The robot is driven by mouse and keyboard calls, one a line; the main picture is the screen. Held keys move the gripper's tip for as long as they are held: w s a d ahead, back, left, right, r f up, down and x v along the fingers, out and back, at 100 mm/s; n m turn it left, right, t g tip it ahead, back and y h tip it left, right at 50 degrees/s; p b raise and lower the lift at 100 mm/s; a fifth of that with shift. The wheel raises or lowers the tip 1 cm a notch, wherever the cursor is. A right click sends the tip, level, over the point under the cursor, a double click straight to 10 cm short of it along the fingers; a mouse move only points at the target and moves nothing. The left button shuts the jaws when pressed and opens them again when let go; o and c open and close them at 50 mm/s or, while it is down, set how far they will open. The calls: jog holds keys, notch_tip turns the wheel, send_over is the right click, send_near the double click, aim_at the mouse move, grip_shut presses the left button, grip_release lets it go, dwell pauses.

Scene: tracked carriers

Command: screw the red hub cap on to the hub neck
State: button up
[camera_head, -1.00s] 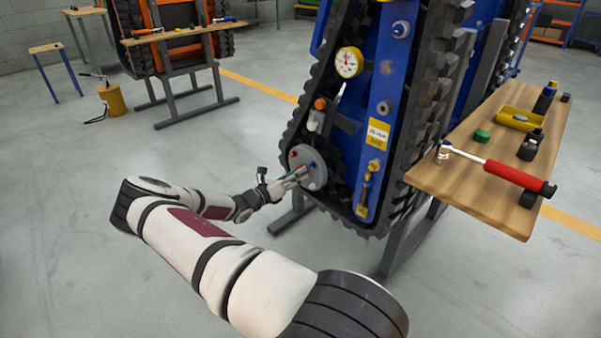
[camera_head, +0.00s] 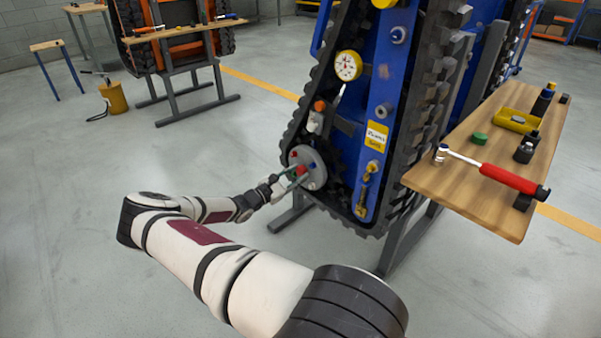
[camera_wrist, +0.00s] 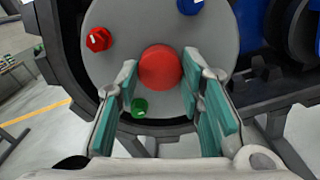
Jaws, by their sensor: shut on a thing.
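The red hub cap (camera_wrist: 160,67) is round and smooth and sits between the fingertips of my gripper (camera_wrist: 160,85) in the wrist view. The fingers, with green pads, are shut on its sides. The cap is in front of the grey hub disc (camera_wrist: 120,62), near its middle. The hub neck is hidden behind the cap, so I cannot tell how far the cap is on it. In the head view my gripper (camera_head: 291,184) reaches the hub disc (camera_head: 317,168) low on the blue carrier, with the red cap (camera_head: 301,170) at its tips.
Around the cap, the disc carries a red hex fitting (camera_wrist: 98,39), a blue one (camera_wrist: 190,5) and a green one (camera_wrist: 139,107), close to the fingers. Black track (camera_head: 335,215) surrounds the hub. A wooden bench (camera_head: 480,205) with a red-handled wrench (camera_head: 510,180) stands right.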

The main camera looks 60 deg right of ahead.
jog(key=m, duration=0.2)
jog(key=shift+r+m+p, duration=0.15)
jog(key=shift+m+p, duration=0.2)
jog(key=shift+m, duration=0.05)
jog(key=m+p, duration=0.1)
jog(key=m, duration=0.3)
jog(key=shift+c, duration=0.6)
jog(key=o, duration=0.9)
jog(key=shift+m, duration=0.6)
jog(key=o, duration=0.4)
jog(key=v, duration=1.2)
jog(key=shift+s, duration=0.1)
